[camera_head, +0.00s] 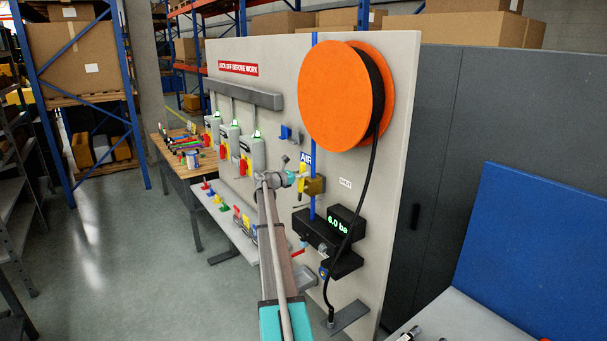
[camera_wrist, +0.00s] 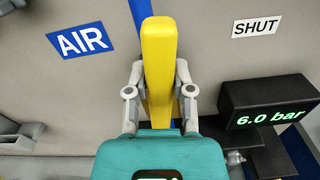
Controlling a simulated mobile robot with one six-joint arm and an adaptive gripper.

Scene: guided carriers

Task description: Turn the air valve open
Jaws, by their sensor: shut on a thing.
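The air valve (camera_head: 316,186) is a brass-coloured body on the blue pipe of the pale panel, beside the AIR sign. Its yellow handle (camera_wrist: 162,50) stands upright in the wrist view, roughly in line with the blue pipe behind it. My gripper (camera_wrist: 160,78) has one finger on each side of the handle and is shut on it. In the head view my gripper (camera_head: 298,178) reaches the valve from the left and partly hides it. The valve body is hidden in the wrist view.
A SHUT label (camera_wrist: 255,27) is right of the handle. A black gauge (camera_head: 346,222) reads 6.0 bar below right. An orange hose reel (camera_head: 340,92) hangs above, its black hose running down nearby. Grey switch boxes (camera_head: 231,140) are to the left.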

